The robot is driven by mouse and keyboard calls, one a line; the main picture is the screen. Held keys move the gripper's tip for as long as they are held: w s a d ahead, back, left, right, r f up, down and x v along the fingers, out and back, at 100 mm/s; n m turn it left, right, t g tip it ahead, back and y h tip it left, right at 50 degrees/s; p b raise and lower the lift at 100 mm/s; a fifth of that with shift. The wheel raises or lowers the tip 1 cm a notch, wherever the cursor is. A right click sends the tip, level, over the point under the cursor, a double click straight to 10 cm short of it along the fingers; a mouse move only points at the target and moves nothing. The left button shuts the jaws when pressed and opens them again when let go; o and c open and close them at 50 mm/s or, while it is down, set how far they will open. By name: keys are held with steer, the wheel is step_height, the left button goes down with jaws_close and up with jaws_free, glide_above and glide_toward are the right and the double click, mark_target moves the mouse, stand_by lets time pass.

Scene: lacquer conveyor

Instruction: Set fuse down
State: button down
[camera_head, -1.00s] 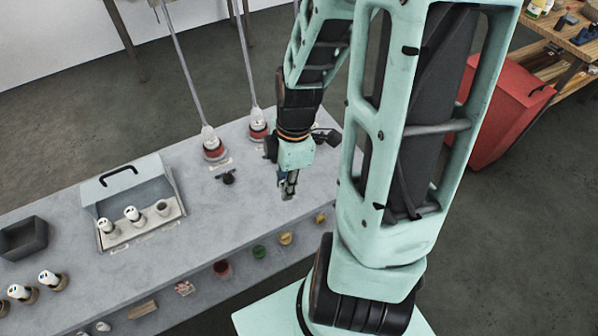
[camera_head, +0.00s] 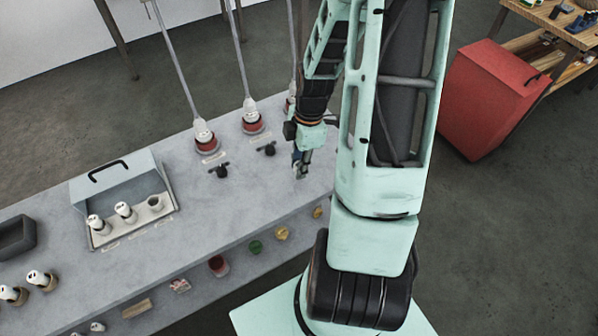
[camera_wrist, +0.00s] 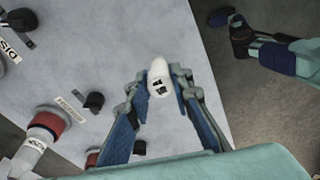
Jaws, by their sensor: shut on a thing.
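The fuse (camera_wrist: 159,78) is a white cylinder with black marks on its end. In the wrist view it sits between the fingertips of my gripper (camera_wrist: 158,88), which is shut on it. In the head view my gripper (camera_head: 301,170) points down over the right part of the grey bench (camera_head: 225,205). The fuse is not clear there. Whether it touches the bench top is hard to tell.
An open grey box (camera_head: 125,170) holds two similar white cylinders and an empty-looking socket. More white cylinders (camera_head: 37,277) and a dark tray (camera_head: 17,237) are at left. A red bin (camera_head: 490,95) stands beyond.

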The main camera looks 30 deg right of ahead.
steer(key=shift+f+b, duration=0.4)
steer(key=shift+f, duration=0.6)
steer(key=shift+f, duration=0.1)
steer(key=c, duration=1.7)
jaws_free()
steer(key=r, duration=0.4)
steer(key=d+r, duration=0.1)
steer(key=r, duration=0.7)
steer(key=shift+s+d+r, duration=0.1)
steer(key=shift+s+d, duration=0.05)
